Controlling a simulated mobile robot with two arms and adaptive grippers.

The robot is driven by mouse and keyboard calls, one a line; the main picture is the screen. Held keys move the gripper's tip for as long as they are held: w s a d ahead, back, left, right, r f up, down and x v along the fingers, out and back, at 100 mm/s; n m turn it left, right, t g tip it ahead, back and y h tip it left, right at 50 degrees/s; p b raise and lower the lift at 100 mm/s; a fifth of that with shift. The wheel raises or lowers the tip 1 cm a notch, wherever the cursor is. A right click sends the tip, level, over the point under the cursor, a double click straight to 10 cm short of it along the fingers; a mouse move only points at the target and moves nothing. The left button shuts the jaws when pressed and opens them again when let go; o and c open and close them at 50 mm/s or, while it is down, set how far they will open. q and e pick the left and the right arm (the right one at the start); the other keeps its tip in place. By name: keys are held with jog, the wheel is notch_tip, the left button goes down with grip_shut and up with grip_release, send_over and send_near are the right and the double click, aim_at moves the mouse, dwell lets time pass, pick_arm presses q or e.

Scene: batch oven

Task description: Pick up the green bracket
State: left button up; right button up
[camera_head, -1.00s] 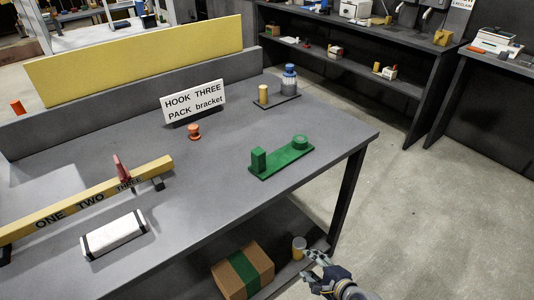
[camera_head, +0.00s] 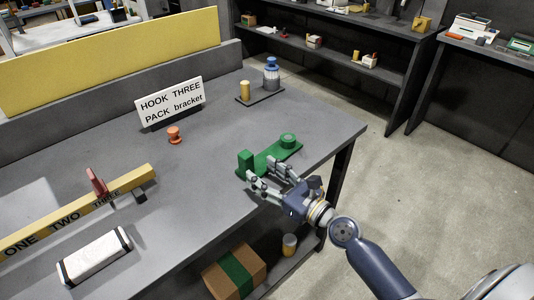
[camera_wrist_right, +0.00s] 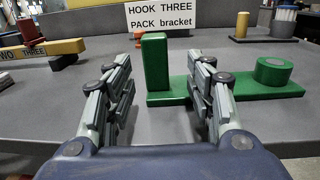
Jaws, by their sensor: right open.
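The green bracket (camera_head: 262,163) lies on the grey table near its right front edge. It has a flat base, an upright block at its left end and a round disc at its right end. My right gripper (camera_head: 262,178) is open and empty at the near side of the bracket. In the right wrist view the bracket's upright block (camera_wrist_right: 155,62) stands ahead, between the lines of the two open fingers (camera_wrist_right: 163,75). The right finger overlaps part of the base in that view. I cannot tell whether it touches. My left gripper is not in view.
A sign (camera_head: 170,102) reads "HOOK THREE PACK bracket". A yellow rail (camera_head: 75,213) with a red piece, a white block (camera_head: 94,256) and an orange knob (camera_head: 174,135) are on the table. A carton (camera_head: 234,270) sits on the lower shelf. Floor is clear at right.

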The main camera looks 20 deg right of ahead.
aim_at(250, 166)
jog(key=shift+x, duration=1)
jog(key=x, duration=0.2)
jog(key=p+x, duration=0.1)
jog(key=x, duration=0.1)
jog(key=shift+a, duration=0.3)
jog(key=shift+w+a+f, duration=0.1)
jog(key=shift+w+a, duration=0.05)
jog(key=shift+w, duration=0.15)
jog(key=shift+s, duration=0.1)
grip_shut()
